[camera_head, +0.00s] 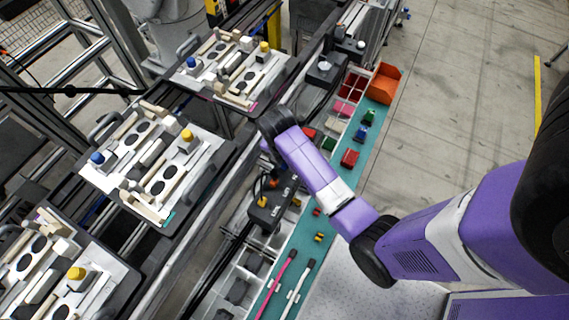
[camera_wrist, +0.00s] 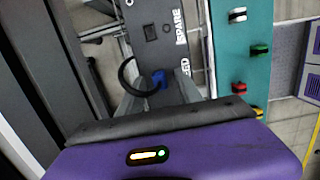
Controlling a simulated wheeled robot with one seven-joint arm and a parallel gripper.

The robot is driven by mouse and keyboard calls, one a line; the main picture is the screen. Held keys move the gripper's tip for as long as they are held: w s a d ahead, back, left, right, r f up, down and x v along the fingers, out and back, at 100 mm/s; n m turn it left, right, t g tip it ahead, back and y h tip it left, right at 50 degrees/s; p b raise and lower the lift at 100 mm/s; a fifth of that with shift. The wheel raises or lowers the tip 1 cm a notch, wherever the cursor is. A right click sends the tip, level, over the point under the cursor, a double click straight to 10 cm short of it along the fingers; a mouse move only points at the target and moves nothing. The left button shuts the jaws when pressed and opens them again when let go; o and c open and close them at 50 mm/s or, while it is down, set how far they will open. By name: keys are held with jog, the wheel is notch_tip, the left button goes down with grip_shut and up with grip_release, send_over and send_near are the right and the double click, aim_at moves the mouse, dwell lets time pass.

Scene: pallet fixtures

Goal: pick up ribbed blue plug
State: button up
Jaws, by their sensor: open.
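The ribbed blue plug (camera_wrist: 158,79) is in the wrist view, at a dark panel with white lettering (camera_wrist: 165,35). A black cable (camera_wrist: 128,76) curves from it to the left. My gripper (camera_wrist: 157,92) is open, with one grey finger to the left of the plug and one to the right. I cannot tell how far the fingertips reach past the plug or whether they touch it. The ribs are too small to make out. In the head view the plug cannot be made out clearly near the end of my purple arm.
A teal strip (camera_wrist: 229,45) with small coloured parts runs along the right. In the head view, pallet fixtures (camera_head: 192,205) with blue and yellow knobs stand at left. A black box with an orange plug (camera_head: 262,201) stands in the middle. An orange bin (camera_head: 384,82) is at the far end.

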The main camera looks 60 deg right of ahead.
grip_shut()
dwell(1.4)
